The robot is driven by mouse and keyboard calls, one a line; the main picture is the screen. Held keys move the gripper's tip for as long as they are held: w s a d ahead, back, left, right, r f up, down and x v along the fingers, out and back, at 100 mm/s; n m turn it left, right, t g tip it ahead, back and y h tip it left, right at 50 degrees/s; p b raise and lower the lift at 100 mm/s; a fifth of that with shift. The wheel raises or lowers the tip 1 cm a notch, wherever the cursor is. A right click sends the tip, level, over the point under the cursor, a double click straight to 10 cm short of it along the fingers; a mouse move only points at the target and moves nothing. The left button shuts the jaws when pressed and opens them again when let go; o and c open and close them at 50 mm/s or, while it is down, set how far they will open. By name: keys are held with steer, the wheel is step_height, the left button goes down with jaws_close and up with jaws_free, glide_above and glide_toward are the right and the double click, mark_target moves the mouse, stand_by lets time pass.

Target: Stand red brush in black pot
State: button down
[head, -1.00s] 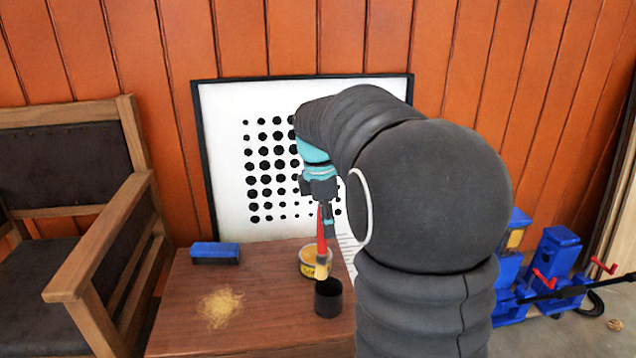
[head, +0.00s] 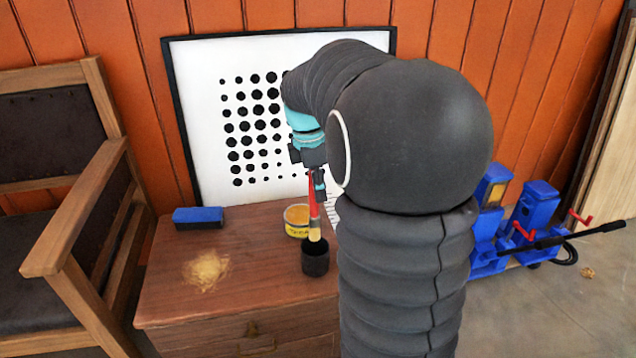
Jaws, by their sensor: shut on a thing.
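The red brush (head: 313,207) hangs upright, its pale bristle end down, in the head view. My gripper (head: 317,178) is shut on its upper part, partly hidden by my arm. The black pot (head: 315,259) stands on the wooden cabinet top near its right side. The brush's lower end is at the pot's mouth and overlaps its far rim in the picture; I cannot tell whether it is inside or above the opening.
A yellow tin (head: 297,221) stands just behind the pot. A blue block-like eraser (head: 198,218) and a tan fibre clump (head: 206,270) lie on the wooden cabinet (head: 255,283). A wooden chair (head: 65,240) is at left, blue presses (head: 535,207) at right.

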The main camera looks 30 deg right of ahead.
steer(key=shift+f+b, duration=1.8)
steer(key=shift+f, duration=1.95)
steer(key=c, duration=0.8)
jaws_free()
steer(key=shift+c, duration=0.2)
steer(key=r, duration=0.4)
steer(key=a+r, duration=0.1)
steer(key=r, duration=0.7)
steer(key=shift+w+a, duration=0.25)
